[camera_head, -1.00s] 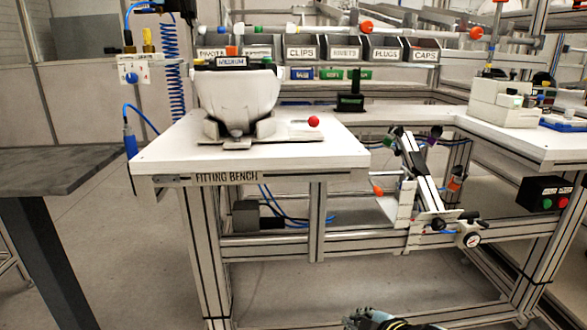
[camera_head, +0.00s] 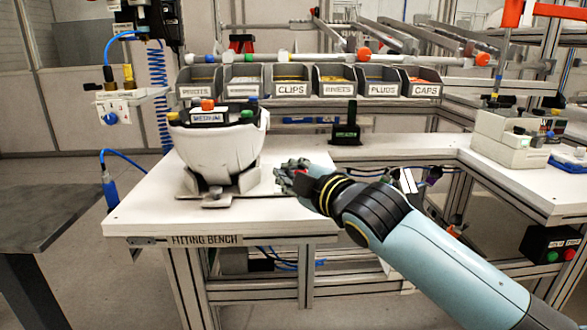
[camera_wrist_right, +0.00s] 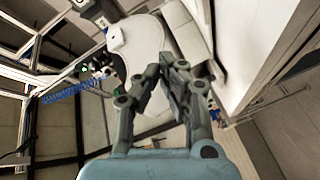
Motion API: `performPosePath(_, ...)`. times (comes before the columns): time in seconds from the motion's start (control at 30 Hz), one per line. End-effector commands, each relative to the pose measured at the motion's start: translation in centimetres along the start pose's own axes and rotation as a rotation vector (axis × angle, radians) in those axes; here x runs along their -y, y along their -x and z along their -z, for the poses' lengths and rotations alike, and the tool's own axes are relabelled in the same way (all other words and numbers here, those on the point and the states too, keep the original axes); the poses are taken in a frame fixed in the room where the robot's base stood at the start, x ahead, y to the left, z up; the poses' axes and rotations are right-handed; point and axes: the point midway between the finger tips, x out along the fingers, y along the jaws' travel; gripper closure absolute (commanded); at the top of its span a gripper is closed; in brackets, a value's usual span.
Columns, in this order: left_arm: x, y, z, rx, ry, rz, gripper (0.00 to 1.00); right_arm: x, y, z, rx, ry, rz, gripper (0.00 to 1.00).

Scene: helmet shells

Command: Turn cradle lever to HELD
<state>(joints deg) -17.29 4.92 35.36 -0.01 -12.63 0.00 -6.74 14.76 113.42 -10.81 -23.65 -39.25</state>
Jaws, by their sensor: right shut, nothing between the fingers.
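A white helmet shell (camera_head: 217,150), with a label reading MEDIUM in its top, sits on the cradle (camera_head: 217,200) on the fitting bench. The lever's red knob (camera_head: 303,172) stands to the right of the cradle and is mostly hidden behind my right gripper (camera_head: 280,174). That gripper is shut and empty, with its fingertips pointing left toward the cradle. I cannot tell whether it touches the knob. In the right wrist view the fingers (camera_wrist_right: 173,62) are together in front of the pale shell (camera_wrist_right: 146,45). My left gripper is not in view.
A row of labelled bins (camera_head: 290,80) stands behind the bench. A dark green-topped block (camera_head: 346,128) stands on the back bench. Pale boxes (camera_head: 503,140) are at the right. The bench (camera_head: 150,213) is clear at its front left corner.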

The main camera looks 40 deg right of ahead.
Motion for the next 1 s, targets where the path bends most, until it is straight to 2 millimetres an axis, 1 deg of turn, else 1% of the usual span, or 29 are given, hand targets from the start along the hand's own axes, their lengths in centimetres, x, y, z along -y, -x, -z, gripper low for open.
performPosePath(0.03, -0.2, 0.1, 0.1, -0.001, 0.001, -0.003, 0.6, -0.2, -1.2, 0.1, 0.0, -0.002, -0.002, 1.0)
performPosePath(0.17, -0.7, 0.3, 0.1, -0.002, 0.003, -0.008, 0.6, -0.1, -3.8, 0.1, -0.001, -0.004, -0.001, 1.0)
performPosePath(0.2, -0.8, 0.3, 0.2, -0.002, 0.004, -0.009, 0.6, 0.0, -3.9, -0.7, 0.002, 0.004, 0.002, 1.0)
performPosePath(0.3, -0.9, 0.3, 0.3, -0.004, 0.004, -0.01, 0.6, 0.0, -4.2, -2.3, 0.001, 0.005, 0.002, 1.0)
performPosePath(0.4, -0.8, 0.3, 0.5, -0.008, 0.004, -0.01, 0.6, 0.0, -4.4, -3.2, 0.001, 0.002, 0.001, 1.0)
performPosePath(0.57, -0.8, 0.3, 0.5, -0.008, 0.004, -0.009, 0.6, 0.0, -4.5, -3.8, -0.001, 0.0, 0.001, 1.0)
performPosePath(0.87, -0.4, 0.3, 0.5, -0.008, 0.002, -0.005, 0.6, 0.0, -4.5, -3.9, -0.001, 0.0, 0.001, 1.0)
performPosePath(1.0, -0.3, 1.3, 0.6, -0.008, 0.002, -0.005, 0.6, -0.7, -4.5, -4.7, 0.001, 0.004, 0.001, 1.0)
